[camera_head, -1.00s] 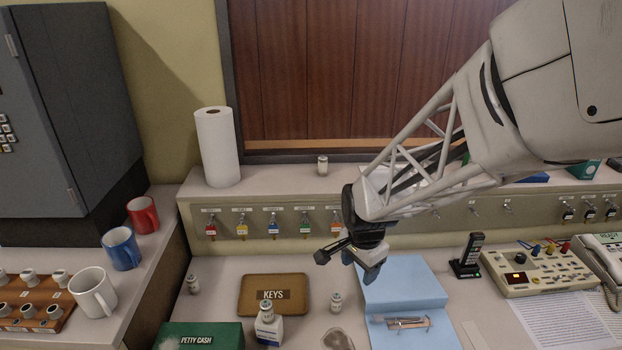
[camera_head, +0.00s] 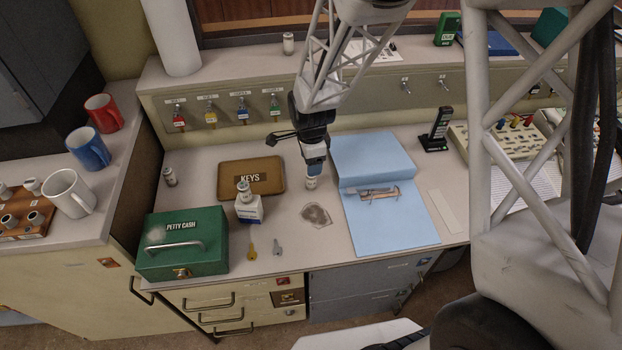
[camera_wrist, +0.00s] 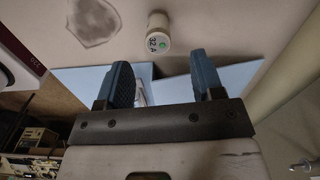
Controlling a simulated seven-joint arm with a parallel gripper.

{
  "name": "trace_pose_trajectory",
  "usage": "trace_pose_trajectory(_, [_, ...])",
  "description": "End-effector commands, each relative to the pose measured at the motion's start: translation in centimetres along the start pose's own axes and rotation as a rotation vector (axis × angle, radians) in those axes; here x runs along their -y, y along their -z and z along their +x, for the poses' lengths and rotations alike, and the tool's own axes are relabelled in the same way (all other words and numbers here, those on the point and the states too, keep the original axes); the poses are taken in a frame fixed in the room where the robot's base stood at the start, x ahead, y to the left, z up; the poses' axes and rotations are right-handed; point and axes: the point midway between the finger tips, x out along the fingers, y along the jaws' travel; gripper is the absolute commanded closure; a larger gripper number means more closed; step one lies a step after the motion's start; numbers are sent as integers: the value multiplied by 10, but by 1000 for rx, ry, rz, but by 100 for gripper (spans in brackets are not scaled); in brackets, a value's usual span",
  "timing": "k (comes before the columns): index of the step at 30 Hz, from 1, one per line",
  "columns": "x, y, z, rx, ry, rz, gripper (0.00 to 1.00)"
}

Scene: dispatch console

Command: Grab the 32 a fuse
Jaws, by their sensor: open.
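The 32 A fuse (camera_wrist: 158,35) is a small white cylinder with a green dot and "32 A" on its end, standing on the desk in the wrist view. In the head view the fuse (camera_head: 311,183) shows just below my gripper (camera_head: 315,165), partly covered by it. My gripper (camera_wrist: 160,78) is open, its two blue fingers apart and nothing between them. The fuse lies beyond the fingertips in the wrist view, roughly centred between them. Contact is not seen.
Other similar cylinders stand at the left (camera_head: 169,177), on a white and blue box (camera_head: 249,210), and on the back ledge (camera_head: 288,43). A blue folder (camera_head: 400,235) lies right of the fuse, a grey patch (camera_head: 316,214) in front, the KEYS tray (camera_head: 232,187) to the left.

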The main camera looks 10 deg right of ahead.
Motion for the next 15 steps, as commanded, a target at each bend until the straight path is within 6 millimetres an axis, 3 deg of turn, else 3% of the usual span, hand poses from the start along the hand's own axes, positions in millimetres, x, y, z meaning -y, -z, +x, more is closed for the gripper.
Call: trace_pose_trajectory(15, [0, 0, 26, 0, 0, -1, 39])
